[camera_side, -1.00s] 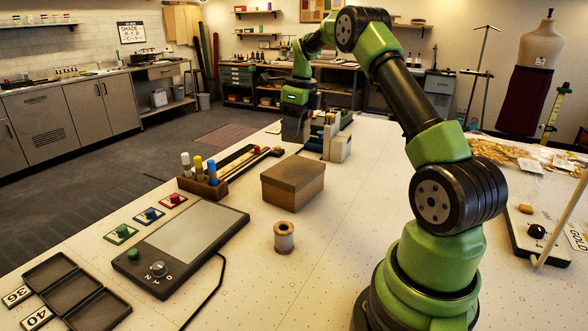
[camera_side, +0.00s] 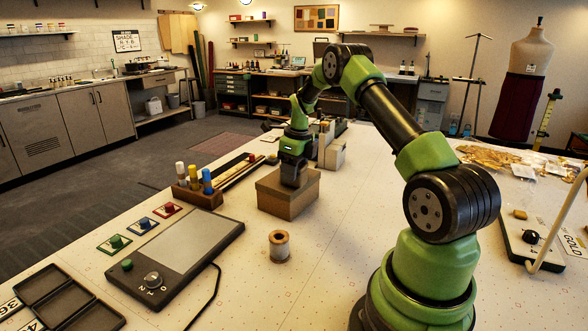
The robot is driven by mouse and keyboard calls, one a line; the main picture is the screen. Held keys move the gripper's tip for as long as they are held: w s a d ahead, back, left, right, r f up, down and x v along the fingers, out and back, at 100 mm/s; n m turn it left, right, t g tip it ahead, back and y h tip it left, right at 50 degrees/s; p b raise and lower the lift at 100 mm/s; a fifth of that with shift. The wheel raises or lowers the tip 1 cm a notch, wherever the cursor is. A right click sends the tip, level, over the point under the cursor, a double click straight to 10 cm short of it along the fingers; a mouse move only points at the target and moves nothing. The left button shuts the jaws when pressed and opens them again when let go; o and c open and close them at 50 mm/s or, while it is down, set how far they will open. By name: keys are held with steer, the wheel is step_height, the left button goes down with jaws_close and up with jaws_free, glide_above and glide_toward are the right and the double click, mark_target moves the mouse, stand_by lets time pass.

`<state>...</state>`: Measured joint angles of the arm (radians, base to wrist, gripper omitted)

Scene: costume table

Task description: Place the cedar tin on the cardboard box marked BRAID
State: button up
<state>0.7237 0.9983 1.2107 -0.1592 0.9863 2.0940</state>
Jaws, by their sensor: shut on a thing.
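The cardboard box (camera_side: 286,207) sits closed on the table, left of my arm; no marking on it can be read at this size. My gripper (camera_side: 292,182) points down over the middle of the box, its lower end close to the lid. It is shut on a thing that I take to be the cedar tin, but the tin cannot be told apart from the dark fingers. Whether it touches the lid cannot be told.
A thread spool (camera_side: 279,246) stands in front of the box. A rack of capped markers (camera_side: 195,188) is to its left, and a grey control panel (camera_side: 178,256) lies nearer. Upright blocks (camera_side: 332,150) stand just behind the box. The table right of the spool is clear.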

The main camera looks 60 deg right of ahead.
steer(key=o, duration=0.9)
steer(key=shift+f, duration=0.1)
steer(key=shift+o, duration=0.2)
